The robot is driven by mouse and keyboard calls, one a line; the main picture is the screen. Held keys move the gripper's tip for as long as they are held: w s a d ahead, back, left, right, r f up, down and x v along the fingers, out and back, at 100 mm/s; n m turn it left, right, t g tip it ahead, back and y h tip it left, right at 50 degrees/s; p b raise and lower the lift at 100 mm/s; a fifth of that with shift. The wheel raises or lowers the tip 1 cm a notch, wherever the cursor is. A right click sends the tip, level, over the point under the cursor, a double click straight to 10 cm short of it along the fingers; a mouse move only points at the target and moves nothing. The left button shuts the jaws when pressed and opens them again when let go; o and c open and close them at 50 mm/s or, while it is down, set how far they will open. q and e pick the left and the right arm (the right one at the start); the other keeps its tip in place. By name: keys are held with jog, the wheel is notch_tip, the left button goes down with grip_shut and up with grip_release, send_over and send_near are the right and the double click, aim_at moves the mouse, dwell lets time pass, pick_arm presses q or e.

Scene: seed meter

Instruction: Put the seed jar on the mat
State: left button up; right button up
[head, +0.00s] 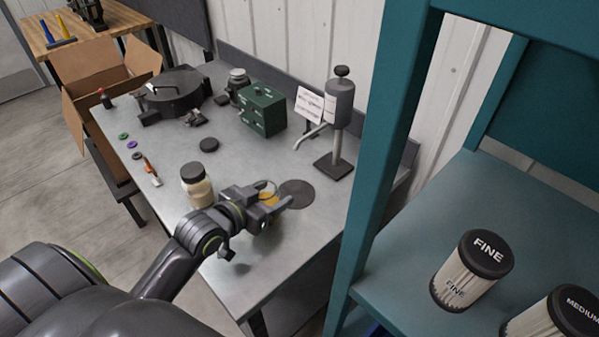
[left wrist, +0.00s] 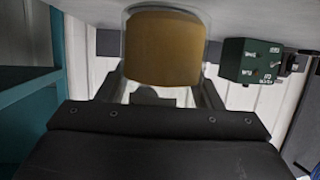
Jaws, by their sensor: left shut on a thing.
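My left gripper (head: 270,204) is shut on a clear seed jar (head: 268,197) with amber contents. The gripper hides much of the jar in the head view. In the left wrist view the jar (left wrist: 163,48) fills the space between the fingers (left wrist: 160,85). The dark round mat (head: 298,194) lies flat on the grey bench, just right of the jar and gripper in the head view. I cannot tell whether the jar touches the bench or hangs above it. My right gripper is not in view.
A dark-lidded jar (head: 196,187) with pale contents stands left of the gripper. A green box (head: 262,110) and a grey dispenser on a stand (head: 338,120) stand farther back. A teal shelf (head: 470,200) with filter-like canisters (head: 470,270) rises at right.

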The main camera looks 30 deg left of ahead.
pick_arm(q)
jog(key=w, duration=0.4)
jog(key=w+d, duration=0.1)
jog(key=w, duration=0.1)
jog(key=shift+w+d+r+p, duration=0.1)
jog(key=shift+w+p, duration=0.15)
jog(key=shift+p, duration=0.15)
jog(key=x, duration=0.4)
jog(key=shift+w+r+p, duration=0.3)
jog(key=shift+p, duration=0.1)
jog(key=shift+f, duration=0.4)
jog(key=shift+s, duration=0.1)
jog(key=o, duration=1.2)
jog(key=shift+f, duration=0.2)
jog(key=shift+c, duration=0.2)
